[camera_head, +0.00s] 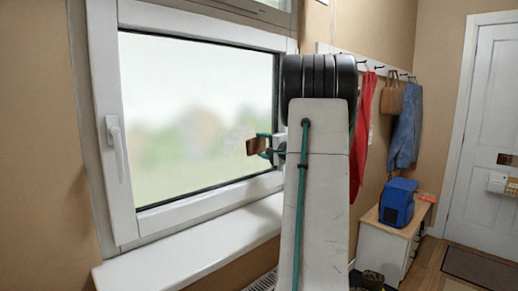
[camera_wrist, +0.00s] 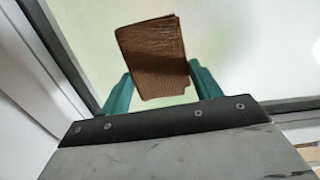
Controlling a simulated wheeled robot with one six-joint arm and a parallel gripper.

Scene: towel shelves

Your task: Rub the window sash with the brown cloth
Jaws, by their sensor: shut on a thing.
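The window sash (camera_head: 203,205) is a white frame around a frosted-looking pane, with a white handle (camera_head: 116,148) on its left side. The sash also shows in the wrist view (camera_wrist: 38,62) along the left. My gripper (camera_head: 267,147) is in front of the lower right part of the pane. It is shut on the brown cloth (camera_head: 256,147), which is folded into a small block. In the wrist view the cloth (camera_wrist: 152,58) sits between the green fingers, in front of the glass. I cannot tell whether the cloth touches the pane or sash.
A white windowsill (camera_head: 190,245) runs bare below the window. To the right, a red cloth (camera_head: 364,125), a brown bag (camera_head: 391,98) and a blue garment (camera_head: 407,127) hang from a hook rail. A blue box (camera_head: 397,202) stands on a low cabinet (camera_head: 382,240). A white door (camera_head: 492,140) is at far right.

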